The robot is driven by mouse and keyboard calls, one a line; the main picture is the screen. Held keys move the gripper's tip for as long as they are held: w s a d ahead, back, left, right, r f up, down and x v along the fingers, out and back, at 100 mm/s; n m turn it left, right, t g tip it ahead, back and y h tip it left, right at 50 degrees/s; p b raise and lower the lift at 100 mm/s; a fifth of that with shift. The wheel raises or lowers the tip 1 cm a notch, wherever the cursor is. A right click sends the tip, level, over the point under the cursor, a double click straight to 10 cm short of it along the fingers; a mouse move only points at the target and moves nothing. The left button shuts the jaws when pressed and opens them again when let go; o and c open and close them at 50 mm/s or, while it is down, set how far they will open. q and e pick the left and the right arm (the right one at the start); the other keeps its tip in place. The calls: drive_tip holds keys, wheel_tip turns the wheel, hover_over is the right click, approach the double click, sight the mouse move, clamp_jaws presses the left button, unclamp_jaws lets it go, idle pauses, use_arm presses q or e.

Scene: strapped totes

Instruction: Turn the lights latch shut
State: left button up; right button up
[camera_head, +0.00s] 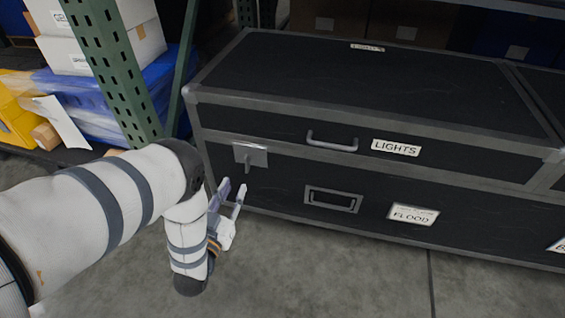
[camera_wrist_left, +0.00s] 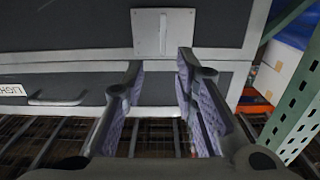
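The dark case labelled LIGHTS (camera_head: 300,122) has a metal latch (camera_head: 250,156) at the left of its front face, across the lid seam. The latch is a pale plate with a small upright handle standing on it. In the left wrist view the latch plate (camera_wrist_left: 148,45) shows beyond my fingertips, its handle vertical. My left gripper (camera_head: 234,187) is just below and in front of the latch, open and empty. In the left wrist view its two fingers (camera_wrist_left: 160,62) are spread and apart from the handle. My right gripper is in neither view.
A pull handle (camera_head: 332,147) sits right of the latch, and a recessed handle (camera_head: 333,207) lower. A FLOOD label (camera_head: 412,214) is on the lower front. A green rack post (camera_head: 112,62) stands left of the case. Bare concrete floor (camera_head: 350,275) lies in front.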

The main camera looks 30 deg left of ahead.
sight(245, 163)
use_arm(q)
drive_tip(key=b+x, duration=0.3)
drive_tip(key=x, duration=0.7)
drive_tip(key=shift+w+a, duration=0.15)
drive_tip(key=shift+a, duration=0.05)
drive_tip(key=shift+w+a+r, duration=0.1)
drive_tip(key=shift+w+r, duration=0.05)
drive_tip(key=shift+w, duration=0.35)
clamp_jaws()
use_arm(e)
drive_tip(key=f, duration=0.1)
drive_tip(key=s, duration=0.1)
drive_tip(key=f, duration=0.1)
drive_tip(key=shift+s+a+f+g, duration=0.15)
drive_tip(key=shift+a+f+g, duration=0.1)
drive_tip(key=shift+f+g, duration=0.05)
